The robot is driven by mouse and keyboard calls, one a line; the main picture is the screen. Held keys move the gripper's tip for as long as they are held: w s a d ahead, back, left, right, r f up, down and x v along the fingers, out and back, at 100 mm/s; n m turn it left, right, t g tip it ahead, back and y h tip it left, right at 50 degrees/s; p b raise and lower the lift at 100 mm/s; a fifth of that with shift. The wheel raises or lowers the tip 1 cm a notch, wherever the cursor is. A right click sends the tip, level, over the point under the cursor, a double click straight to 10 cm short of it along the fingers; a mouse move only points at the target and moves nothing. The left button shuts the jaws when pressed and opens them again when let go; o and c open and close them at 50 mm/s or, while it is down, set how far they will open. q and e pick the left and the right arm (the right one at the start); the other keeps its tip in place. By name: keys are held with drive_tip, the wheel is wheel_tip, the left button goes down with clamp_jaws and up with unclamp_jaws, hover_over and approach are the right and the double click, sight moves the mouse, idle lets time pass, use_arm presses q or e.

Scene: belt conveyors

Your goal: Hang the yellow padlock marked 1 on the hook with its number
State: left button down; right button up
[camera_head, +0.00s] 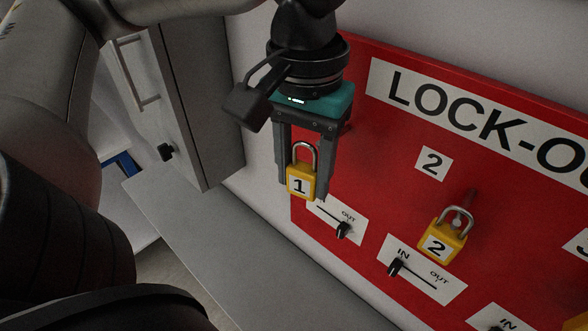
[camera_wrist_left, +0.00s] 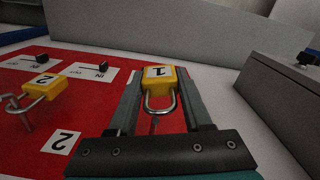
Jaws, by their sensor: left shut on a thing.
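The yellow padlock marked 1 (camera_head: 301,184) is between the fingers of my left gripper (camera_head: 297,190), which is shut on its body. It hangs upright with its shackle up, in front of the left end of the red lock-out board (camera_head: 375,160). In the left wrist view the padlock (camera_wrist_left: 158,78) shows its 1 label and its shackle. A thin peg (camera_wrist_left: 155,124) shows between the fingers near the shackle; I cannot tell whether it passes through it. The number 1 sign is hidden. My right gripper is not in view.
A second yellow padlock marked 2 (camera_head: 442,243) hangs on a hook under the 2 sign (camera_head: 434,163). Black IN/OUT sliders (camera_head: 343,230) sit below. A grey cabinet (camera_head: 195,100) stands left of the board, and a grey ledge (camera_head: 240,250) runs below.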

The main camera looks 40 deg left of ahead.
use_arm(q)
drive_tip(key=w, duration=0.2)
drive_tip(key=w+f, duration=0.1)
drive_tip(key=w, duration=0.1)
drive_tip(key=shift+w+d+f, duration=0.15)
drive_tip(key=shift+w, duration=0.2)
drive_tip(key=shift+f, duration=0.1)
idle(0.8)
drive_tip(key=shift+c, duration=1.3)
unclamp_jaws()
wheel_tip(320, 180, up, 15)
drive_tip(key=shift+s, duration=0.15)
